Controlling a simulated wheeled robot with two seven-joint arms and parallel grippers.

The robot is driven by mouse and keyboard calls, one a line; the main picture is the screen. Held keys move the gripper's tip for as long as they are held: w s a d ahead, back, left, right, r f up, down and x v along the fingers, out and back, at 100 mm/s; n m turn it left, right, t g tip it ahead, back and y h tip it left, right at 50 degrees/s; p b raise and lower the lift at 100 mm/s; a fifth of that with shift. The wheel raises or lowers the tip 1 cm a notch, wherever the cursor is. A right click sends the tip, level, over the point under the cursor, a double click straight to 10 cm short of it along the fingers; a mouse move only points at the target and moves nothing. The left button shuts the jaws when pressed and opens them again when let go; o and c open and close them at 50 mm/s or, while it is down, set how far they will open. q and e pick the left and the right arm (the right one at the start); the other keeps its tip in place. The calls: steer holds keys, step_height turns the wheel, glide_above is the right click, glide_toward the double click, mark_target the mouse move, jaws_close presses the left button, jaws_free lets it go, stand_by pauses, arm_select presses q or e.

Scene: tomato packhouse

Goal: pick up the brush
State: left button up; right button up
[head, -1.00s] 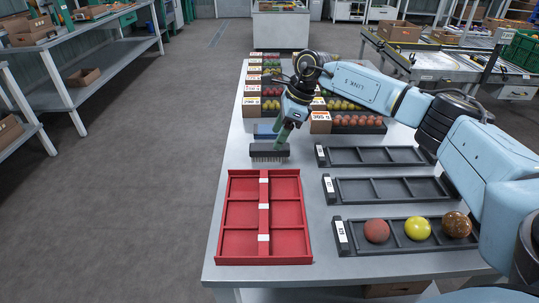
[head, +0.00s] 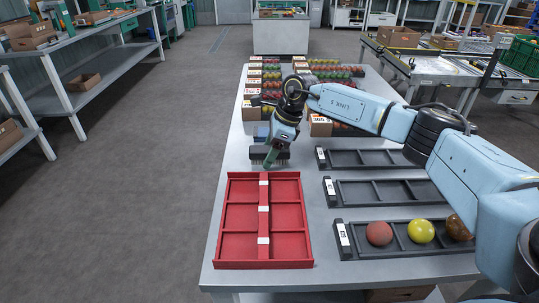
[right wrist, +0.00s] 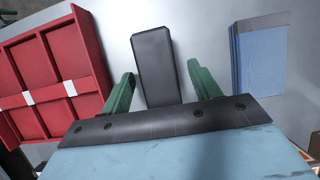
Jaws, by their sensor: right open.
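The brush (head: 257,153) is a dark block with bristles below it, lying on the grey table just behind the red tray. My right gripper (head: 270,160) is in front of it and hides its middle in the head view. In the right wrist view the brush's dark, plain top (right wrist: 154,55) lies between the two green fingers of my right gripper (right wrist: 161,72). The fingers are open, with a gap on each side of the brush. My left gripper is in neither view.
The red divided tray (head: 224,222) lies nearest the brush; it also shows in the right wrist view (right wrist: 88,45). A blue item (right wrist: 262,62) lies on the other side. Black trays (head: 345,250) stand at the right, one holding balls. Produce boxes (head: 320,127) line the back.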

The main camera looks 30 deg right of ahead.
mark_target(269, 148)
steer(key=shift+f, duration=0.25)
stand_by(0.3)
steer(key=c, duration=1.1)
steer(key=shift+r, duration=0.1)
